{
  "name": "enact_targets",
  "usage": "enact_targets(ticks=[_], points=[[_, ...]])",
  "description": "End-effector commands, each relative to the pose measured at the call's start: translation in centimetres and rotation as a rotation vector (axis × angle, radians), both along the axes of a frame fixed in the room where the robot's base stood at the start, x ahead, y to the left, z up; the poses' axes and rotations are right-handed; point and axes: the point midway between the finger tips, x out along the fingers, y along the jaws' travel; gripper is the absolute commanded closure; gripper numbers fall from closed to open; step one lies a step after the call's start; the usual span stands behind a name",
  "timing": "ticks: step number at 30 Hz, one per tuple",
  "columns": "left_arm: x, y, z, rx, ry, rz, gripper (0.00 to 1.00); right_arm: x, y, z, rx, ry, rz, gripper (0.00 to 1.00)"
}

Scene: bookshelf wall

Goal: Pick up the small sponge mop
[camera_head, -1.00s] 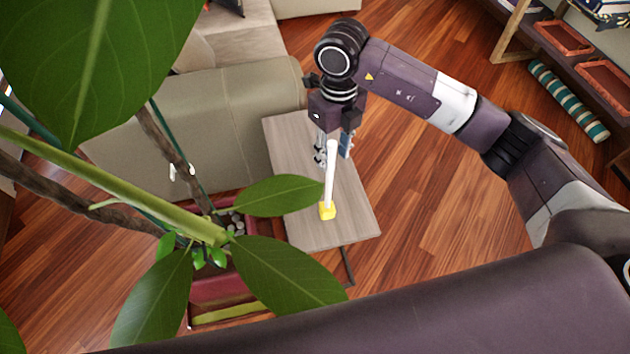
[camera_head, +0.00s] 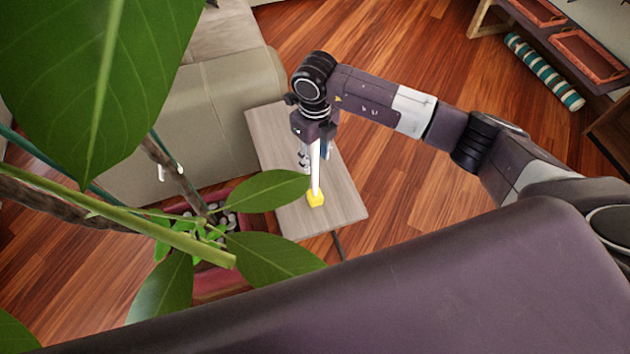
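The small sponge mop has a white handle (camera_head: 315,171) and a yellow sponge head (camera_head: 316,199). It shows near the middle of the head view, over the near part of a small wooden table (camera_head: 342,198). My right gripper (camera_head: 314,154) points down at the upper handle, with a finger showing on each side of it. The handle hides part of the gripper, and I cannot tell whether the fingers touch it. I also cannot tell whether the sponge rests on the tabletop. My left gripper is not in view.
A plant with large leaves (camera_head: 268,190) fills the left and partly overlaps the table's left edge. A beige sofa (camera_head: 190,120) stands behind the table. A shelf with red trays (camera_head: 588,55) and a striped roll (camera_head: 545,70) are at upper right. Wooden floor (camera_head: 420,190) is open right of the table.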

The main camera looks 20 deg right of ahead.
Motion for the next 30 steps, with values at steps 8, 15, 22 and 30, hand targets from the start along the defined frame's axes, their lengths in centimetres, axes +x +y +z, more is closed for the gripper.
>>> enact_targets(ticks=[8,15,22,30], points=[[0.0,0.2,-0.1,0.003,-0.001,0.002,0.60,0.0,0.0,0.0,0.000,0.000,0.000,0.81],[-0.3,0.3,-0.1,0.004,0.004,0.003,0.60,0.0,0.0,0.0,0.000,0.000,0.000,1.00],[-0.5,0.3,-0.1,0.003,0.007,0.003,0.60,0.0,0.0,0.1,0.000,-0.001,-0.001,1.00],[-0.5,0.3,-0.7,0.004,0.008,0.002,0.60,0.2,0.0,1.7,0.002,-0.005,0.000,1.00]])
